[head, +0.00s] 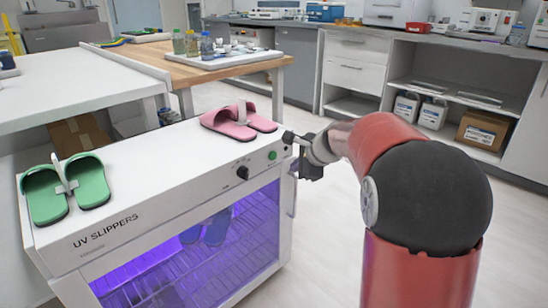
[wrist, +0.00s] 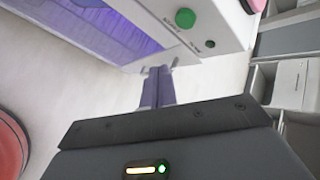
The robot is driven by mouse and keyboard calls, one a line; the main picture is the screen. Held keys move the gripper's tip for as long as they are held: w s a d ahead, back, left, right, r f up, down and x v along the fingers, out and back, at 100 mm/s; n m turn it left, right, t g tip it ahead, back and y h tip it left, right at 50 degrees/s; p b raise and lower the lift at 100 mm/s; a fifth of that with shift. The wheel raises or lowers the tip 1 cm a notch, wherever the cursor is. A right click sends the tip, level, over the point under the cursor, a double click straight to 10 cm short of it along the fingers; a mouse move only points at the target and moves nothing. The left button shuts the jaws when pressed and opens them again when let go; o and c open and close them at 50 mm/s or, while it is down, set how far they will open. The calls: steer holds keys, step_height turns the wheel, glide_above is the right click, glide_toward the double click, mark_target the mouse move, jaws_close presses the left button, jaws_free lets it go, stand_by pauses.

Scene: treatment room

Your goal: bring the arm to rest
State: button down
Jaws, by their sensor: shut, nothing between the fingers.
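My red arm reaches from the lower right of the head view toward the right front corner of the UV slippers cabinet. My gripper (head: 290,137) is beside that corner, near the green button. In the wrist view my gripper (wrist: 157,72) has its fingers together with nothing between them. The white UV slippers cabinet (head: 150,185) has its purple-lit door closed, with blue slippers (head: 205,234) behind the glass. The green button (wrist: 185,18) also shows in the wrist view. I cannot tell whether the fingers touch the cabinet.
Green slippers (head: 88,180) and pink slippers (head: 238,122) lie on top of the cabinet. A wooden table (head: 180,72) with a tray of bottles stands behind. Counters with shelves line the back. The pale floor (head: 325,220) right of the cabinet is clear.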

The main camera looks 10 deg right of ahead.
steer(key=s+a+r+n+g+h+p, duration=0.1)
steer(key=s+a+r+n, duration=0.15)
steer(key=s+n, duration=0.75)
steer(key=s+a+r+n+g+p, duration=0.1)
steer(key=s+r+n+p, duration=0.15)
steer(key=s, duration=1.35)
steer(key=s+d+f+n+h, duration=0.1)
steer(key=s+n, duration=0.2)
steer(key=s, duration=0.2)
steer(key=s+d+f+n+h, duration=0.1)
steer(key=s+n, duration=0.2)
steer(key=s, duration=0.2)
steer(key=shift+d+f+g+h, duration=0.25)
steer(key=shift+g+h, duration=0.05)
stand_by(4.1)
